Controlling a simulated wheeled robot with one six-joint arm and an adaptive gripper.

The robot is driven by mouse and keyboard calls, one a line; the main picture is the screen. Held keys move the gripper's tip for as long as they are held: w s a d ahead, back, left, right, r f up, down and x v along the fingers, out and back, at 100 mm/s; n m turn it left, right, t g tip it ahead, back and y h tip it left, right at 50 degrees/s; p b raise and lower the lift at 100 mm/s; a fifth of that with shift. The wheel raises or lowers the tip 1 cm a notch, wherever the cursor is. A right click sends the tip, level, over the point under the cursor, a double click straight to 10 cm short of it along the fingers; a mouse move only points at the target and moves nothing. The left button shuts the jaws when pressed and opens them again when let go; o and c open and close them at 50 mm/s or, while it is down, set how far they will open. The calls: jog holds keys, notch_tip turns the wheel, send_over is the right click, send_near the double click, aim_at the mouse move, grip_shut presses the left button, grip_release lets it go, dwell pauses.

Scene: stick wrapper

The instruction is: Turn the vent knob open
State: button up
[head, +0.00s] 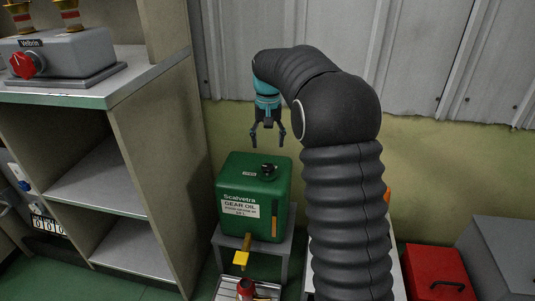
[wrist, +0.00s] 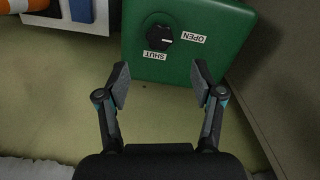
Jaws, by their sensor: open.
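The vent knob (head: 267,170) is a small black knob on top of the green gear oil tank (head: 232,176). In the wrist view the knob (wrist: 159,38) shows a white pointer line toward its right side. An OPEN label (wrist: 194,39) lies to its right and a SHUT label (wrist: 155,56) just below it in that picture. My gripper (head: 267,143) is open and empty, pointing down above the tank. In the wrist view its two fingertips (wrist: 161,84) are spread, with the knob beyond them, apart from both.
The tank stands on a grey stand (head: 283,262) with a yellow-handled tap (head: 241,258) at its front. A shelf unit (head: 150,150) stands close on the left and a corrugated wall (head: 420,60) behind. A red box (head: 432,262) is at the right.

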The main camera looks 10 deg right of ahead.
jog(key=shift+r, duration=1.6)
jog(key=s+f+n, duration=0.1)
jog(key=s+f, duration=0.3)
jog(key=f, duration=0.1)
jog(key=s+r+t, duration=0.2)
jog(key=s, duration=1.4)
jog(key=s+r+t, duration=0.3)
jog(key=s, duration=1.4)
jog(key=shift+d+n+t, duration=0.2)
jog(key=shift+n+t, duration=0.1)
jog(key=shift+n, duration=0.1)
